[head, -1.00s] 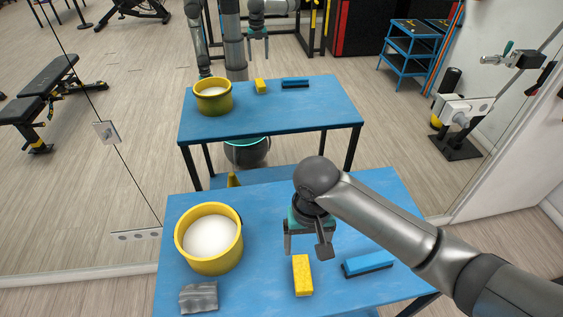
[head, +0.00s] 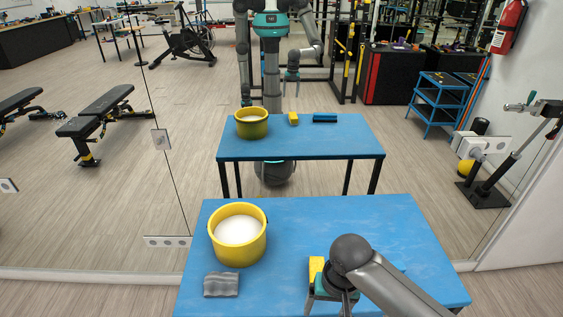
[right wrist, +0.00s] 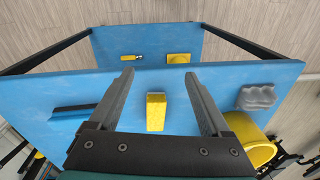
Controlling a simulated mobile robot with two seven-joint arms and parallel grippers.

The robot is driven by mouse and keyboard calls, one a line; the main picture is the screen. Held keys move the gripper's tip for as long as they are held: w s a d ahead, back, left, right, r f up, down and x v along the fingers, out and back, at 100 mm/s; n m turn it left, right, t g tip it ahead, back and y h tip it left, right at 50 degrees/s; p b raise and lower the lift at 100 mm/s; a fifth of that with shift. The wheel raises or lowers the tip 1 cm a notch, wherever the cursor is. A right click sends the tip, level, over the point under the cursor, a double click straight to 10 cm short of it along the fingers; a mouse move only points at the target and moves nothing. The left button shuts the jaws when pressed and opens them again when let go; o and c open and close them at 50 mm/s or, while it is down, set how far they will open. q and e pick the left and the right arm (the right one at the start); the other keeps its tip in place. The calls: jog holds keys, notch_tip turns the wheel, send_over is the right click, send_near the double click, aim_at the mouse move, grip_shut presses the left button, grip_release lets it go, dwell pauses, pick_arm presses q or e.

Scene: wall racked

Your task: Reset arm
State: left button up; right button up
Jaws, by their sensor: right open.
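My right gripper (head: 330,304) is low in the head view, near the front of the blue table (head: 340,222). In the right wrist view the right gripper (right wrist: 160,82) is open and empty. A yellow block (right wrist: 156,111) shows between its fingers but lies apart on the table. In the head view the yellow block (head: 316,268) is partly hidden by my right gripper and arm. My left gripper is not directly in view.
A yellow pot (head: 238,250) with white contents stands at the table's left. A grey wavy piece (head: 221,284) lies in front of it. A blue bar (right wrist: 73,111) shows in the wrist view. A mirror wall (head: 210,200) behind the table reflects the table and me.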

pick_arm(q)
jog(key=w+f+b, duration=0.4)
jog(key=w, duration=0.1)
pick_arm(e)
jog(key=s+d+f+t+b, duration=0.1)
jog(key=s+d+f+b, duration=0.2)
jog(key=f, duration=1.2)
jog(key=s+d+f+b, duration=0.1)
jog(key=s+d+f, duration=0.4)
jog(key=f, duration=1.1)
pick_arm(q)
notch_tip(320, 180, down, 9)
jog(key=s+b, duration=0.2)
jog(key=b, duration=0.2)
jog(key=shift+s, duration=0.35)
pick_arm(e)
jog(key=s+f+n, duration=0.1)
jog(key=s+f, duration=0.3)
jog(key=s, duration=0.4)
jog(key=s+d+f+n, duration=0.1)
jog(key=s+f, duration=0.3)
jog(key=s, duration=0.4)
jog(key=s+f+n, duration=0.1)
jog(key=s+f, duration=0.4)
jog(key=s, duration=0.3)
jog(key=shift+d+n+g+h, duration=0.15)
jog(key=shift+n+g+h, duration=0.15)
jog(key=shift+h, duration=0.1)
